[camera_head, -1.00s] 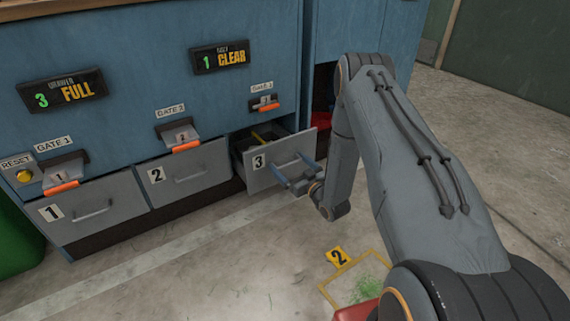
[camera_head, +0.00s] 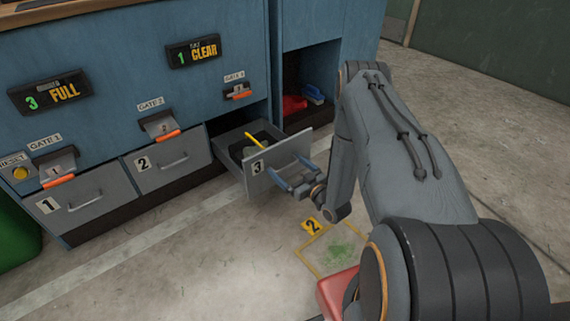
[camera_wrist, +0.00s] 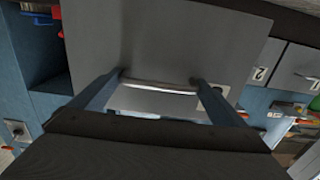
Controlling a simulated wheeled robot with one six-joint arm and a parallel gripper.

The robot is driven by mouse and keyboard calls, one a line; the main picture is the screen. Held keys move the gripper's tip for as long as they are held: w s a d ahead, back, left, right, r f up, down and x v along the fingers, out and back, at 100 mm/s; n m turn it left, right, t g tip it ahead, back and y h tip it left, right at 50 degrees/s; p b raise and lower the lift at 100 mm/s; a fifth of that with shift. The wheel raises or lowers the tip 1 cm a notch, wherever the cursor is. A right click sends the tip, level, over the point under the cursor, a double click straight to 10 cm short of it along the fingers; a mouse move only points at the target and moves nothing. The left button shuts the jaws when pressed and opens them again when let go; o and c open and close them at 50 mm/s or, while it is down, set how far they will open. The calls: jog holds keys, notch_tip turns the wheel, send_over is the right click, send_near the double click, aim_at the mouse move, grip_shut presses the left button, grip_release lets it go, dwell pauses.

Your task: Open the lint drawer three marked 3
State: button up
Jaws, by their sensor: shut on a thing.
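Lint drawer three (camera_head: 259,168), a grey front marked 3, stands pulled out of the blue cabinet. Its inside shows a dark thing (camera_head: 262,137) and a yellow strip (camera_head: 254,142). My gripper (camera_head: 296,180) is at the drawer front, shut on its bar handle. In the wrist view my gripper's two fingers (camera_wrist: 160,87) stand at the ends of the pale handle (camera_wrist: 158,84), against the grey drawer front (camera_wrist: 165,40).
Drawer one (camera_head: 88,203) and drawer two (camera_head: 170,164) are shut on the left. The displays read "3 FULL" (camera_head: 50,92) and "1 CLEAR" (camera_head: 194,53). A floor marker 2 (camera_head: 312,227) and a red object (camera_head: 335,292) lie in front. An open bay (camera_head: 312,75) holds red and blue things.

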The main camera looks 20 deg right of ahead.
jog(key=o, duration=1.2)
jog(key=shift+c, duration=0.2)
jog(key=p+v, duration=0.3)
jog(key=v, duration=0.4)
jog(key=shift+s, duration=0.3)
jog(key=w+r+g+h+p, duration=0.2)
jog(key=w+r+g+p, duration=0.2)
jog(key=r+p, duration=0.75)
jog(key=s+r+g+h+p, duration=0.35)
jog(key=r+p, duration=0.25)
jog(key=r, duration=1.5)
jog(key=s+a+r+m+g+p, duration=0.1)
jog(key=s+a+r+g+p, duration=0.2)
jog(key=s+r, duration=0.8)
jog(key=s+a+r+m+g+p, duration=0.1)
jog(key=s+a+r+g+p, duration=0.2)
jog(key=s+r+p, duration=0.5)
jog(key=s+a+r+m+g+p, duration=0.1)
jog(key=s+a+r+g+p, duration=0.2)
jog(key=s+r, duration=1.1)
jog(key=s+a+p, duration=0.2)
jog(key=p, duration=0.1)
jog(key=shift+s+m+g, duration=0.35)
jog(key=shift+m, duration=0.05)
